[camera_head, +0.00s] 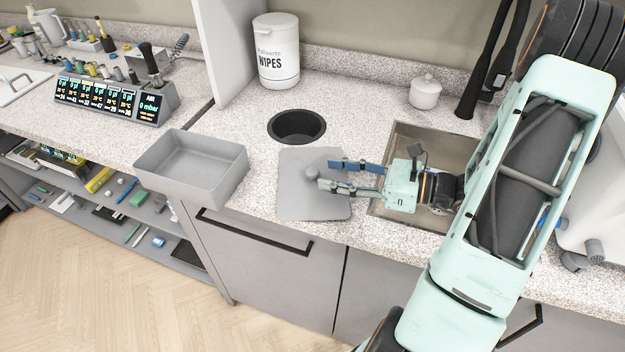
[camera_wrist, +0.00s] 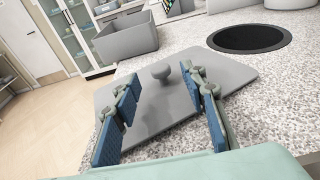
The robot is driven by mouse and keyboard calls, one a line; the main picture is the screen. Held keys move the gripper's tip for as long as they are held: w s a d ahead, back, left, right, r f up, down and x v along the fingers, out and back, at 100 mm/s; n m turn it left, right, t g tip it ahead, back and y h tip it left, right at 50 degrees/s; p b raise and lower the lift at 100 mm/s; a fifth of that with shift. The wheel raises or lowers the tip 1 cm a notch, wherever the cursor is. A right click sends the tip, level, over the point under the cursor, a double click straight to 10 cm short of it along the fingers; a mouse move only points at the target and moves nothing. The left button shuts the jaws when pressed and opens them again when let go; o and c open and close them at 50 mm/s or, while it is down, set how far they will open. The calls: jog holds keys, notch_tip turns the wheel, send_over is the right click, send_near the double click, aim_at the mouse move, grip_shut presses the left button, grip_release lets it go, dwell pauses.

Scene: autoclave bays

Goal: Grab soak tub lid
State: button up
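The soak tub lid (camera_head: 300,204) is a flat grey plate with a round knob (camera_head: 312,174) on top. It lies on the speckled counter, between the open grey tub (camera_head: 190,168) and the sink. My gripper (camera_head: 325,174) is open, its two blue-padded fingers reaching from the right over the lid beside the knob. In the wrist view the lid (camera_wrist: 150,128) lies beyond and beneath my gripper (camera_wrist: 165,88), and the knob (camera_wrist: 161,73) shows between the fingertips, a little beyond them. The fingers do not appear closed on it. The tub (camera_wrist: 126,38) stands beyond the lid.
A round black-lined hole (camera_head: 297,125) is in the counter behind the lid. A sink (camera_head: 400,150) lies under my gripper and arm. A white wipes canister (camera_head: 276,52) and a small white lidded jar (camera_head: 425,92) stand at the back. The counter's front edge is close to the lid.

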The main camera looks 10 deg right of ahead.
aim_at(315, 171)
jog(key=x, duration=0.5)
jog(key=shift+w+a, duration=0.15)
jog(key=shift+a, duration=0.15)
grip_shut()
